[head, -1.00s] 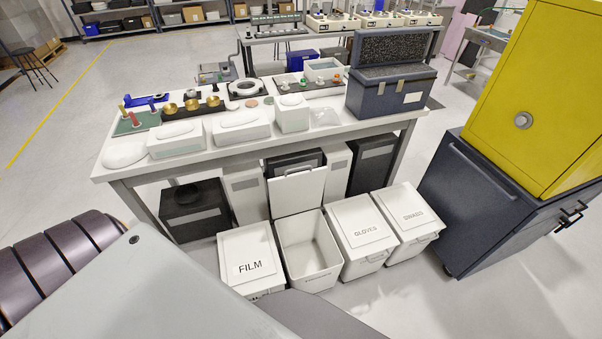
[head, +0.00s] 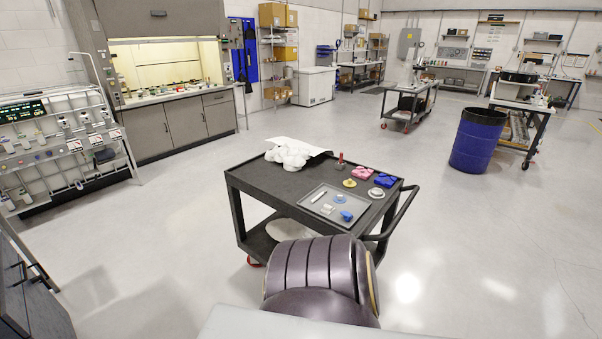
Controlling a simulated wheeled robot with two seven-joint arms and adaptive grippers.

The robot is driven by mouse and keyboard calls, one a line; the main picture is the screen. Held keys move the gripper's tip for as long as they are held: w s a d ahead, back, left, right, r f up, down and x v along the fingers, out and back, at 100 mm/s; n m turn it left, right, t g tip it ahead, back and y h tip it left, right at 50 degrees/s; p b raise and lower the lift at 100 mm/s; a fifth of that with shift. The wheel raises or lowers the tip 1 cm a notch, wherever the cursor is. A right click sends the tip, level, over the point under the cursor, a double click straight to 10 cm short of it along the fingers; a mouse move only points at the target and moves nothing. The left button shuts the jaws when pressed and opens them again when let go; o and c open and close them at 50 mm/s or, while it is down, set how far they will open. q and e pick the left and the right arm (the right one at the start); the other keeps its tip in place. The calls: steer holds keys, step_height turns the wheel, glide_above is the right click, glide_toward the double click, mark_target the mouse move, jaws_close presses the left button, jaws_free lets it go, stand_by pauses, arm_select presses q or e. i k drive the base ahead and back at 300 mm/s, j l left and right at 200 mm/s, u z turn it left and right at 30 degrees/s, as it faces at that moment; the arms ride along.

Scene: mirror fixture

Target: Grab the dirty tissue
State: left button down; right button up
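A crumpled white pile, seemingly the tissue (head: 288,153), lies on the back left part of a black cart's top (head: 257,178) in the head view. Neither of my grippers is in view. A dark rounded part of my own body shows at the bottom, in front of the cart.
A grey tray (head: 311,206) with small items sits on the cart's front. Pink (head: 362,174) and blue (head: 385,180) pieces lie to the right. The cart's handle (head: 405,212) sticks out right. A blue barrel (head: 474,140) stands beyond. The floor around the cart is clear.

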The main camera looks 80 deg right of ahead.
mark_target(327, 209)
steer(key=z, duration=2.9)
